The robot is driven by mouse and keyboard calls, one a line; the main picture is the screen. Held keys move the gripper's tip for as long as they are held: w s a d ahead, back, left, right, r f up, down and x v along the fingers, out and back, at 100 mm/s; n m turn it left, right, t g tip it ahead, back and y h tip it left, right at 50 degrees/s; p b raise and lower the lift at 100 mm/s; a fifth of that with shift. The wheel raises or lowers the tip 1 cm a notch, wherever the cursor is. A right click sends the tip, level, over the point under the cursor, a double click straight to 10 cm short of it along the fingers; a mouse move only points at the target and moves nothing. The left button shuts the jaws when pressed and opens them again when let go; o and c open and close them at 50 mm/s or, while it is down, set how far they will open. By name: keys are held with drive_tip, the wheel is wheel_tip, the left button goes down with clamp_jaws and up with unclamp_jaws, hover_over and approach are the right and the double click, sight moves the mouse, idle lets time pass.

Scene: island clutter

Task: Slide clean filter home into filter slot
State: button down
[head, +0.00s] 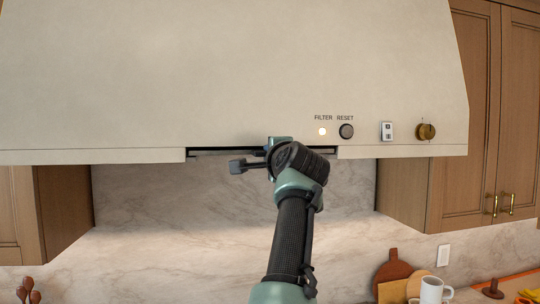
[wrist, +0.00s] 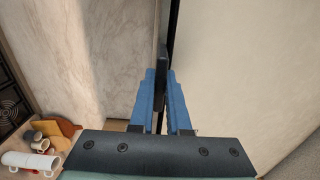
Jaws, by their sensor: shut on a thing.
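The filter slot (head: 195,151) is a long dark opening in the lower front edge of the cream range hood. A thin grey strip (head: 222,154), apparently the filter's front edge, lies along it. My gripper (wrist: 161,76) is in front of the slot, its blue fingers shut on a dark upright tab (wrist: 162,66), which looks like the filter's handle. In the wrist view, the tab stands against the slot's dark line (wrist: 173,25). In the head view, my wrist hides the fingers and the slot's middle; how deep the filter sits cannot be told.
The hood front has a lit filter light (head: 322,131), a reset button (head: 346,132), a switch (head: 387,131) and a brass knob (head: 426,132). Wooden cabinets (head: 405,190) flank the marble wall. A white mug (head: 431,290) and boards (head: 393,272) stand below right.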

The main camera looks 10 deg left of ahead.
drive_tip(key=shift+w+r, duration=0.1)
drive_tip(key=shift+w, duration=0.35)
idle(0.4)
drive_tip(key=c, duration=0.8)
unclamp_jaws()
drive_tip(key=shift+a, duration=0.1)
drive_tip(key=shift+f, duration=0.2)
drive_tip(key=shift+s+b, duration=0.1)
drive_tip(key=shift+b, duration=0.25)
drive_tip(key=shift+s+f+b, duration=0.2)
drive_tip(key=shift+s+b, duration=0.25)
drive_tip(key=shift+b, duration=0.5)
drive_tip(key=b+v, duration=1)
drive_tip(key=v, duration=0.2)
drive_tip(key=shift+r, duration=0.4)
